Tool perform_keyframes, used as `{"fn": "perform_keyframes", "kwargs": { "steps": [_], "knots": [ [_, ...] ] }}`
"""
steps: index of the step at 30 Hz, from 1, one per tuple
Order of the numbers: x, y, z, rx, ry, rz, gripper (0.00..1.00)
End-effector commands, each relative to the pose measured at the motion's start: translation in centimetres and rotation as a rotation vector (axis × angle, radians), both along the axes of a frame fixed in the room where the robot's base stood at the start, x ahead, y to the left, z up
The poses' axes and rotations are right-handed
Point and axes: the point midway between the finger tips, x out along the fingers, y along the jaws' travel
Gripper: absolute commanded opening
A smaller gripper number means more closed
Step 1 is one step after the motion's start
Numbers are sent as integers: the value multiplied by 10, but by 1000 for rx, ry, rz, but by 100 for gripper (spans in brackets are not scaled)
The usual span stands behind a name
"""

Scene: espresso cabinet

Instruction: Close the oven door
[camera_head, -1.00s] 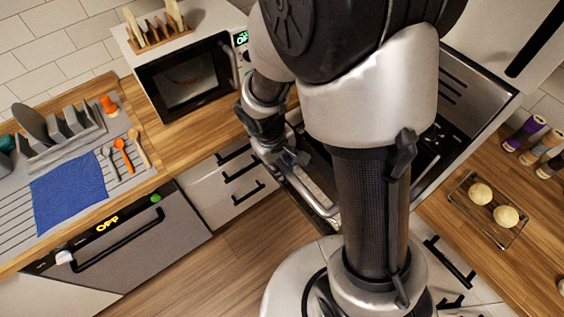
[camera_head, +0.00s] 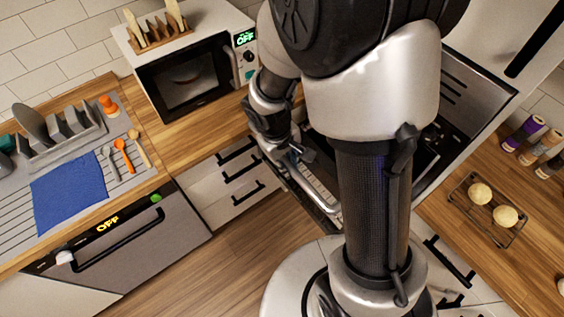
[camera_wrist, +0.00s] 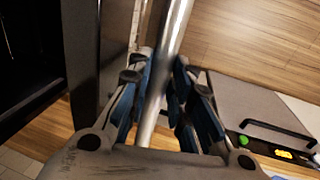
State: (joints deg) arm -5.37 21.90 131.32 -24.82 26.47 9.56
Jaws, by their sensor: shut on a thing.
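The oven stands at the centre right of the head view, largely hidden behind my arm. Its door (camera_head: 318,182) shows in part as a pale panel with a slotted strip, and how far it stands open is hard to tell. A silver bar, the door handle (camera_wrist: 172,55), runs up through the wrist view. My gripper (camera_wrist: 162,85) has its blue-padded fingers on both sides of this bar and is shut on it. In the head view my gripper (camera_head: 298,152) is at the door's upper left part, and its fingertips are partly hidden.
A microwave (camera_head: 190,82) stands on the wooden counter at the back left. Drawers (camera_head: 240,175) with black handles lie left of the oven. A dishwasher (camera_head: 140,250) is at the lower left. A wire rack (camera_head: 485,230) with two buns sits on the right counter. Wooden floor (camera_head: 240,255) shows between.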

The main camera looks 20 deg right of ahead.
Motion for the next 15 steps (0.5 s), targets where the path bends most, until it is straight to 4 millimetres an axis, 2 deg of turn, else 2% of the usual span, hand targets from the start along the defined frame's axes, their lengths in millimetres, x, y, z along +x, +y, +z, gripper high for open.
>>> {"fn": "perform_keyframes", "kwargs": {
  "steps": [8,15],
  "knots": [
    [19,-62,2,-3,-1,-8,0],
    [40,-126,3,-2,0,-9,0]
  ]
}}
